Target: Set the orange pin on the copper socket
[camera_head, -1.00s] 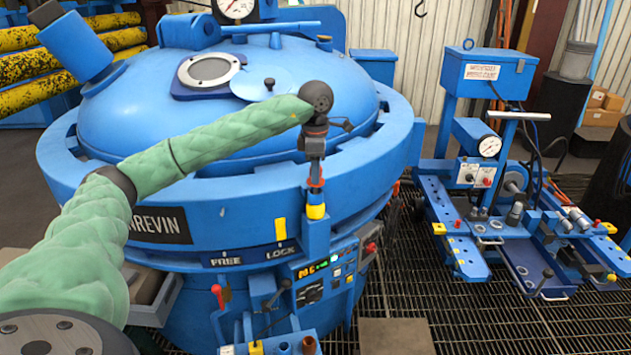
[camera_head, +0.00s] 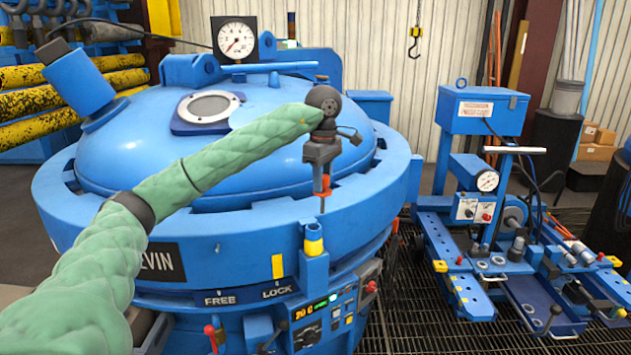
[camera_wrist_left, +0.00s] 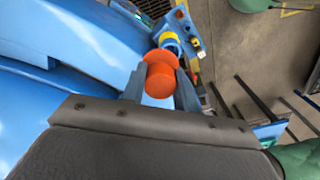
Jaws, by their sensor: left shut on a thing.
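The orange pin (camera_wrist_left: 160,78) is between the fingers of my left gripper (camera_wrist_left: 159,92) in the left wrist view, with its round head toward the camera. In the head view my left gripper (camera_head: 322,172) points down in front of the furnace rim, shut on the orange pin (camera_head: 325,184). The pin hangs above a yellow-and-blue fitting (camera_head: 313,240) on the furnace front, with a gap between them in the picture. The copper socket is not visible in the current frames. My right gripper is not in view.
The blue furnace lid (camera_head: 250,110) and its thick rim (camera_head: 230,227) fill the centre. The control panel (camera_head: 325,308) is on the lower front. A blue wheeled press cart (camera_head: 485,110) stands at right on grating. A pressure gauge (camera_head: 237,40) stands behind the lid.

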